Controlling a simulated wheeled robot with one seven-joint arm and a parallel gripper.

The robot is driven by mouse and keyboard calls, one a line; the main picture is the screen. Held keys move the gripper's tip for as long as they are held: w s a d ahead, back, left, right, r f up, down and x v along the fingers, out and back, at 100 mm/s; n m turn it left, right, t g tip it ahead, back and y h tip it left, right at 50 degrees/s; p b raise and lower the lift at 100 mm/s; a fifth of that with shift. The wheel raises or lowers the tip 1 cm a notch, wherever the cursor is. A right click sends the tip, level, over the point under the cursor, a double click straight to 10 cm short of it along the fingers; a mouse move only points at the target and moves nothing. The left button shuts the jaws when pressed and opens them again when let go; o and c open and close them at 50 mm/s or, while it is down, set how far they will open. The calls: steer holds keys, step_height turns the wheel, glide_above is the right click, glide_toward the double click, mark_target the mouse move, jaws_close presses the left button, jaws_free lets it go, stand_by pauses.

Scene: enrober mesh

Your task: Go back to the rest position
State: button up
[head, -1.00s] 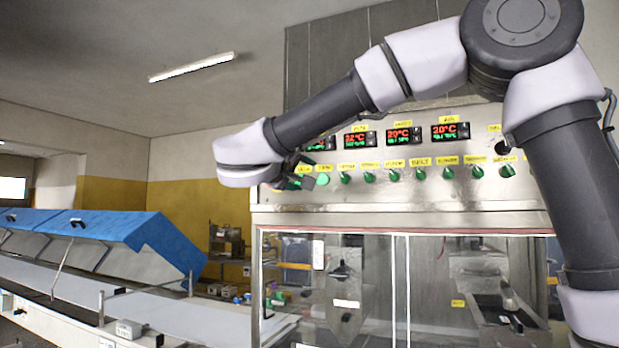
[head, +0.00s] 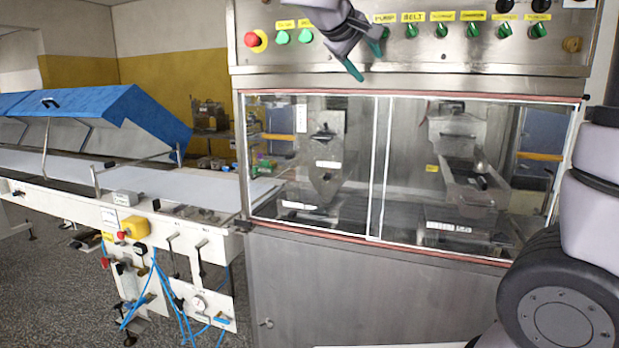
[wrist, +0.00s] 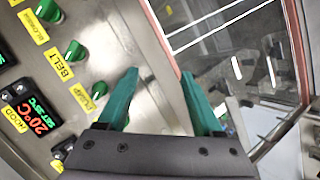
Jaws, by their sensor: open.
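My gripper (head: 366,60) hangs at the top of the head view, in front of the steel control panel (head: 480,57) of the enrober. Its two green fingers are spread apart with nothing between them. The wrist view also shows the open fingers (wrist: 160,100), with the panel's green knobs (wrist: 76,50) and yellow labels to their left. The BELT (head: 410,30) and PUMP knobs are close to the fingers in the pictures. I cannot tell whether a finger touches the panel.
A glass-fronted cabinet (head: 376,180) lies below the panel. A red emergency button (head: 252,39) sits at the panel's left. A white conveyor (head: 170,185) with a blue hood (head: 100,105) stands at the left. The grey floor (head: 50,270) shows at the lower left.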

steer(key=s+d+f+m+g+y, duration=0.2)
steer(key=s+d+f, duration=0.2)
steer(key=d, duration=0.2)
steer(key=s+d+f+m+g+y, duration=0.1)
steer(key=s+d+f+m+g, duration=0.1)
steer(key=s+d+f+g, duration=0.25)
steer(key=s+d+f+m+t+y, duration=0.2)
steer(key=s+f+m+t+y, duration=0.1)
steer(key=s+m+y, duration=0.2)
steer(key=s+y, duration=0.1)
steer(key=s, duration=0.1)
steer(key=shift+s+d+f+m, duration=0.25)
steer(key=shift+s+f+m, duration=0.05)
steer(key=shift+s+m, duration=0.1)
